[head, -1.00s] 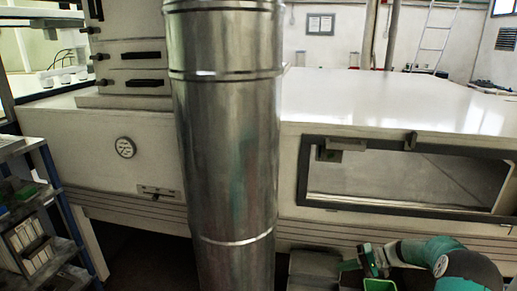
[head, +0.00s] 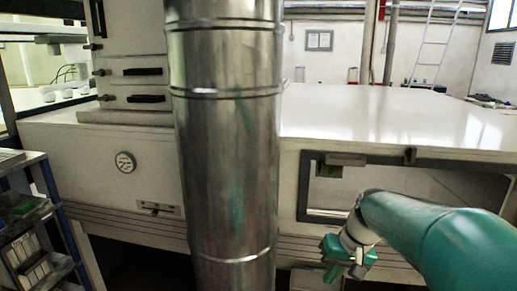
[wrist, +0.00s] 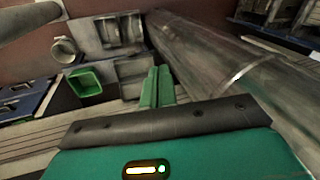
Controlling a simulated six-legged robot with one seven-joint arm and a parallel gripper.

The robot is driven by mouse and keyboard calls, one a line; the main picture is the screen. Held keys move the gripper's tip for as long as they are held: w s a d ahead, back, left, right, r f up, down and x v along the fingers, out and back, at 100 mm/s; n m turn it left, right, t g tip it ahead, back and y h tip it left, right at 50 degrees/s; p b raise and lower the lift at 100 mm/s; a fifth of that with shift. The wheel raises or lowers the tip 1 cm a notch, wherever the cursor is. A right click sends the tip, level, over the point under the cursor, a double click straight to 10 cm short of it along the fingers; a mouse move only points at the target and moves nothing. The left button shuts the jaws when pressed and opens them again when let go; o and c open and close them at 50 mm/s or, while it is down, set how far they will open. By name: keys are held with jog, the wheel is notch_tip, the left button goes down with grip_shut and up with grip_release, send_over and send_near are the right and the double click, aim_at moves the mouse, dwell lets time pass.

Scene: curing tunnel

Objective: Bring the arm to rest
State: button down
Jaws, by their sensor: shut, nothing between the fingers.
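My gripper (head: 334,272) is at the lower right of the head view, at the end of my green arm, and points downward. In the wrist view my gripper (wrist: 157,88) shows two green fingers side by side, closed together with nothing between them. In the head view it is in front of the white tunnel housing (head: 90,150), just right of the large metal duct (head: 225,150). The arm covers part of the tunnel's window opening.
The duct (wrist: 215,65) runs close to the right of my gripper in the wrist view. A green open bin (wrist: 86,82) and grey boxes (wrist: 132,72) lie beyond the fingers. A blue-framed shelf rack (head: 45,215) stands at the left of the head view.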

jog(key=s+a+r+t+h, duration=0.1)
jog(key=s+r+t+h, duration=0.2)
jog(key=s, duration=1.4)
jog(key=shift+s+a+r+t, duration=0.15)
jog(key=shift+r+t, duration=0.2)
jog(key=shift+t, duration=0.25)
dwell(0.4)
